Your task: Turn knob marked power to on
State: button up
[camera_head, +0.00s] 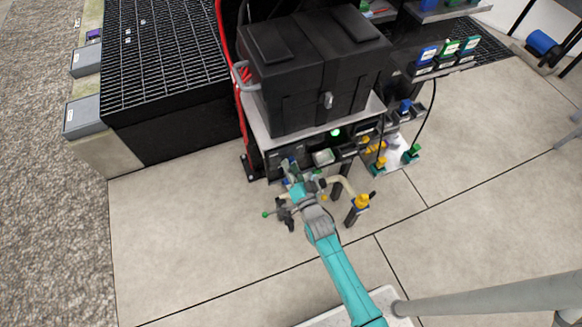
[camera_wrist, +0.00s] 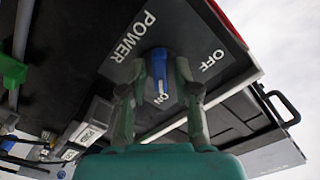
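The power knob (camera_wrist: 159,72) is blue and sits on a dark panel in the wrist view. The white word POWER is at its upper left and OFF is at its right. The knob's lower end lies at the word ON. My gripper (camera_wrist: 161,68) has one finger on each side of the knob; I cannot tell whether the fingers press on it. In the head view my gripper (camera_head: 291,172) is at the front of the low panel under the black case, and it hides the knob there.
The black case (camera_head: 315,65) stands above the panel. A yellow-topped post (camera_head: 361,202) with a pale hose stands right of my arm. Green and yellow valves (camera_head: 411,153) are farther right. A black grating (camera_head: 160,50) lies at left.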

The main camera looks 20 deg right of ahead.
jog(key=shift+s, duration=0.1)
jog(key=s, duration=1.1)
jog(key=shift+s, duration=0.4)
jog(key=s+r+n+g, duration=0.1)
jog(key=s+r+n, duration=0.15)
jog(key=s, duration=0.75)
jog(key=s+r+n+g, duration=0.15)
jog(key=s+r, duration=0.25)
jog(key=s, duration=0.5)
jog(key=s+r+n, duration=0.5)
jog(key=s+r, duration=0.6)
jog(key=r, duration=0.1)
jog(key=shift+s+r+g, duration=0.2)
jog(key=shift+r+g, duration=0.15)
jog(key=shift+r, duration=0.05)
jog(key=shift+d, duration=0.1)
